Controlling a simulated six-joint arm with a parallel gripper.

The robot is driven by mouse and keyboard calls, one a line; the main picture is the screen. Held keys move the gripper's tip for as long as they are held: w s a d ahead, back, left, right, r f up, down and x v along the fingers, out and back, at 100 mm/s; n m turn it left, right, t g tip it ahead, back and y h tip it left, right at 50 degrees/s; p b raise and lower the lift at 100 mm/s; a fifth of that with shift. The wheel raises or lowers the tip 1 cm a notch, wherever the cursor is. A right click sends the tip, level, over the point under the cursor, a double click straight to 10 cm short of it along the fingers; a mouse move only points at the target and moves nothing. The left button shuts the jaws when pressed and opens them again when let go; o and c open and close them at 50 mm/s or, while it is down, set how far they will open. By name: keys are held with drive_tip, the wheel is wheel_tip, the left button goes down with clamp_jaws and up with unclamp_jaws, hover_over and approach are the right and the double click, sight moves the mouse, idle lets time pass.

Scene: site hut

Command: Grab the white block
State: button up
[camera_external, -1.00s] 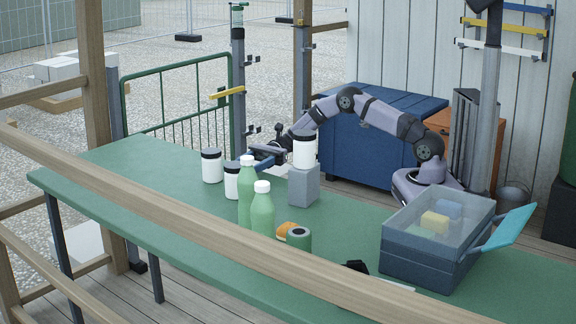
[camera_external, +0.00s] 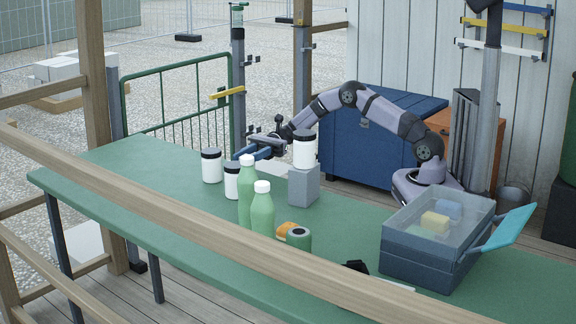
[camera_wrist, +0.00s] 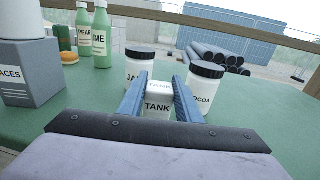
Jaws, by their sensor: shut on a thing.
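The white block (camera_wrist: 158,103), lettered TANK, sits between the two blue fingers of my gripper (camera_wrist: 160,97) in the wrist view. The fingers are shut on its sides. In the outside view my gripper (camera_external: 254,153) is over the far edge region of the green table, behind the white jars. The block cannot be made out there. In the wrist view a jar (camera_wrist: 140,64) stands just beyond the block and the COCOA jar (camera_wrist: 202,88) stands close to the right finger.
A grey block (camera_external: 303,185) with a white jar (camera_external: 304,151) on top stands right of my gripper. Two green bottles (camera_external: 262,212) stand in front. A see-through bin (camera_external: 420,262) is at the right. The table's left end (camera_external: 110,170) is clear.

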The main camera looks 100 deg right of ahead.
wheel_tip(320, 180, up, 7)
idle(0.3)
drive_tip(key=shift+r, duration=0.1)
